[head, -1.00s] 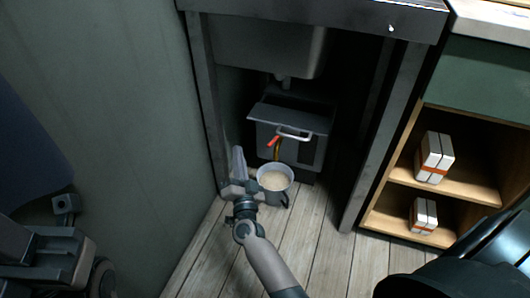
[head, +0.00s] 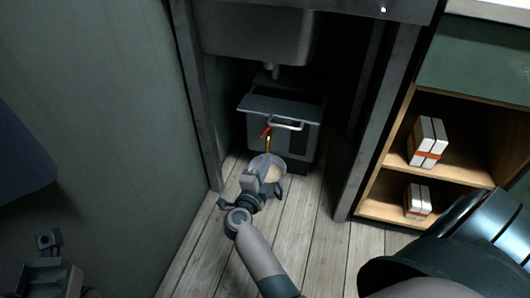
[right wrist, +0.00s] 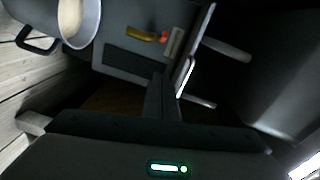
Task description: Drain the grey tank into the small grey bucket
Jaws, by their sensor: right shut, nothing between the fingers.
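The grey tank (head: 278,118) stands on the floor under the sink, with a lid and a pale bar handle in front. Its brass tap (head: 268,145) has a red lever (head: 265,132); the red lever also shows in the right wrist view (right wrist: 164,37). The small grey bucket (head: 257,161) stands upright below the tap, with cream-coloured liquid inside; it also shows in the right wrist view (right wrist: 97,22). I cannot tell whether liquid is flowing. My right gripper (head: 266,182) is shut and empty, in front of the bucket and partly hiding it. My left arm shows only partly at lower left.
A sink basin (head: 255,42) with a drain pipe hangs above the tank, between dark frame posts (head: 362,120). Wooden shelves (head: 385,208) at the right hold white boxes with orange bands (head: 427,143). A green-grey wall (head: 110,90) closes the left side. Plank floor (head: 310,240) is clear in front.

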